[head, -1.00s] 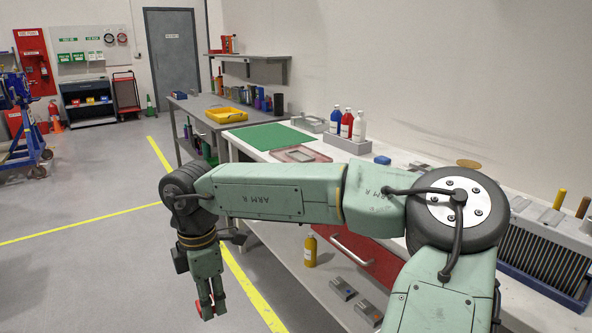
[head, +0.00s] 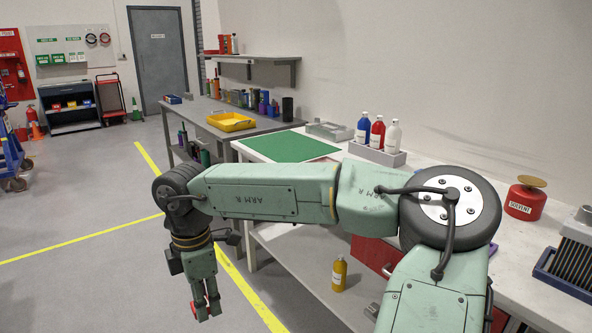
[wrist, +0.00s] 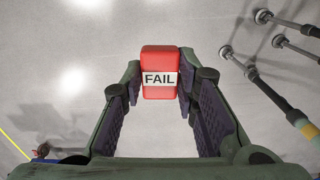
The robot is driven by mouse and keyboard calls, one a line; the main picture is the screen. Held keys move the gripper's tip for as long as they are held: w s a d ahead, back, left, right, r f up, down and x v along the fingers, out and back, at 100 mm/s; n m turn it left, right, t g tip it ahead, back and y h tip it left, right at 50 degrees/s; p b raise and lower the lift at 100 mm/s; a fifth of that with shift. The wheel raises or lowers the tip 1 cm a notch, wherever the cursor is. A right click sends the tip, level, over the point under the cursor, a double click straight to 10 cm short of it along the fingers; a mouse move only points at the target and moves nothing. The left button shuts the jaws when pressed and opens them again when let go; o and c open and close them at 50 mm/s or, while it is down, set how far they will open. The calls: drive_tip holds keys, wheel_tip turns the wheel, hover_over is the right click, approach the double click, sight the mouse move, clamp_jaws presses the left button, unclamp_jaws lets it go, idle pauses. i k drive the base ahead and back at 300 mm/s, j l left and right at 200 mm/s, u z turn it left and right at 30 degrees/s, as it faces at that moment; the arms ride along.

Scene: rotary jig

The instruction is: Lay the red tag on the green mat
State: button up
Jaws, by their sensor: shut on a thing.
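A red tag (wrist: 160,60) with a white "FAIL" label is held between the fingers of my gripper (wrist: 160,84) in the wrist view. In the head view my gripper (head: 206,308) hangs low over the floor, left of the workbench, with a bit of the red tag (head: 212,288) showing at the fingers. The green mat (head: 285,147) lies flat on the far left end of the white workbench. No object shows on its visible part. My arm crosses in front of the bench and hides part of the surface near the mat.
Blue, red and white bottles (head: 378,132) stand in a grey holder right of the mat. A red solvent can (head: 524,198) stands further right. A yellow tray (head: 231,121) sits on the grey bench behind. A yellow bottle (head: 339,273) stands on the lower shelf. Open floor lies left.

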sight(287, 146)
drive_tip(key=i+j, duration=0.8)
drive_tip(key=i+j+z, duration=0.1)
drive_tip(key=i+j, duration=0.2)
drive_tip(key=i, duration=0.2)
drive_tip(key=i+j, duration=0.35)
drive_tip(key=i, duration=0.15)
drive_tip(key=l+z, duration=0.05)
